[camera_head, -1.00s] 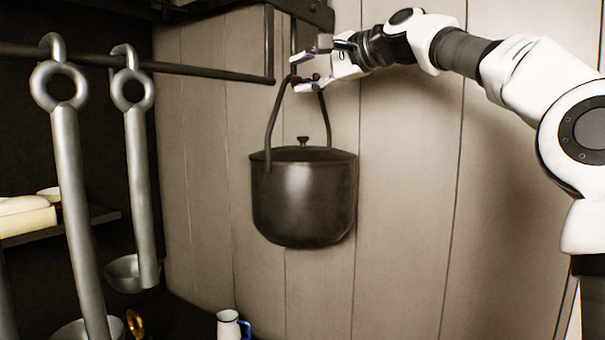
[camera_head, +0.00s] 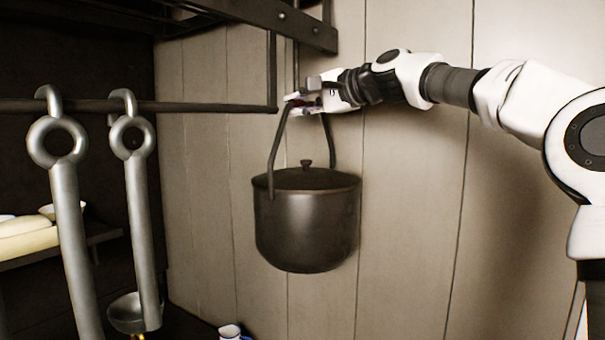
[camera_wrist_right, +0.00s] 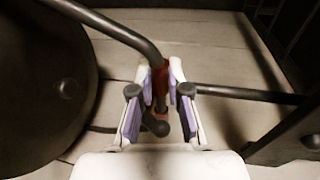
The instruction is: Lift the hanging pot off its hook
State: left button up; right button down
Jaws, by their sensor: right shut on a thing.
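The dark lidded pot (camera_head: 307,232) hangs upright in front of the plank wall in the head view. Its bail handle (camera_head: 276,150) rises to my right gripper (camera_head: 303,103), which is shut on the handle near its top. A thin dark hanger (camera_head: 296,65) comes down from above to the same spot; the gripper hides where hook and handle meet. In the right wrist view, the gripper (camera_wrist_right: 160,92) closes around a red-brown part at the end of the dark handle bar (camera_wrist_right: 115,27). The pot's lid (camera_wrist_right: 45,95) fills the left side. My left gripper is not in view.
A dark rail (camera_head: 200,107) with two hanging ladles (camera_head: 67,210) (camera_head: 140,200) runs left of the pot. A dark rack frame (camera_head: 270,14) is above. A white mug (camera_head: 229,331) stands below. The plank wall (camera_head: 410,230) right of the pot is clear.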

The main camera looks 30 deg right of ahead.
aim_at(299, 84)
jog(key=shift+r, duration=0.15)
jog(key=shift+d+r, duration=0.15)
jog(key=shift+r, duration=0.55)
notch_tip(299, 84, up, 2)
jog(key=shift+r, duration=0.1)
jog(key=s+b, duration=1.6)
jog(key=s, duration=0.2)
